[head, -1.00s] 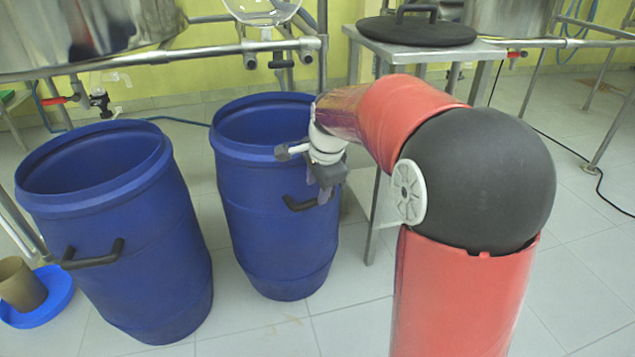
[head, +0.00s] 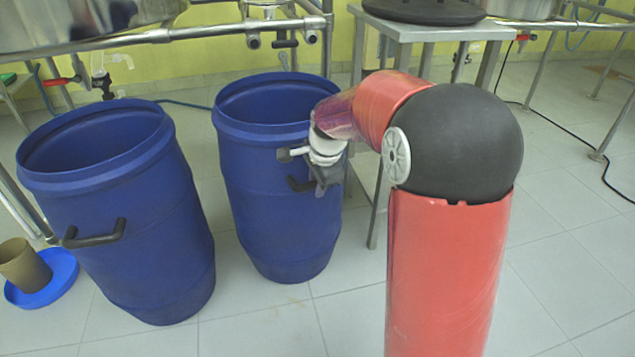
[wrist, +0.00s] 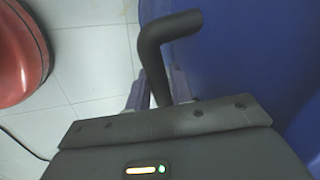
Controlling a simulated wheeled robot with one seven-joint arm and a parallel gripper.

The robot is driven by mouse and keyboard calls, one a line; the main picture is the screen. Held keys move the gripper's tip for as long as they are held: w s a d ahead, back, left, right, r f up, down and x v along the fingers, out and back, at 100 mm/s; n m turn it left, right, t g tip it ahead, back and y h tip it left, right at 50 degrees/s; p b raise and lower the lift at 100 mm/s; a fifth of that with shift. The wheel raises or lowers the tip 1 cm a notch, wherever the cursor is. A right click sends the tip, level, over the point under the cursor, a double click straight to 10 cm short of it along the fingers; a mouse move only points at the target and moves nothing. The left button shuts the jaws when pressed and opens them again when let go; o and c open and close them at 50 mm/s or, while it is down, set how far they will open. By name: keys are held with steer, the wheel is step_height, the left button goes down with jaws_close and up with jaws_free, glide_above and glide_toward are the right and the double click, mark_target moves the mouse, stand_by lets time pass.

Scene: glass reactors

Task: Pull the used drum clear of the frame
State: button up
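Two blue open-topped drums stand on the floor by the metal frame (head: 150,38). The right drum (head: 275,225) stands beside a small metal table. The left drum (head: 150,230) is nearer, with a black side handle (head: 95,237). The pictures do not show which drum is the used one. My gripper (head: 318,182) is at the right drum's side handle (head: 298,184). In the wrist view the bent black handle (wrist: 155,65) passes between my fingers (wrist: 158,95), which appear shut on it. The drum wall (wrist: 240,50) fills the right side. The fingertips are partly hidden by the handle and gripper body.
The metal table (head: 440,32) with a black lid (head: 425,9) stands right behind my arm. A blue dish (head: 45,283) with a brown cup (head: 22,265) lies at far left. A black cable (head: 603,175) crosses the floor at right. Front floor is clear.

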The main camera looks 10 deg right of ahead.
jaws_close()
stand_by(1.1)
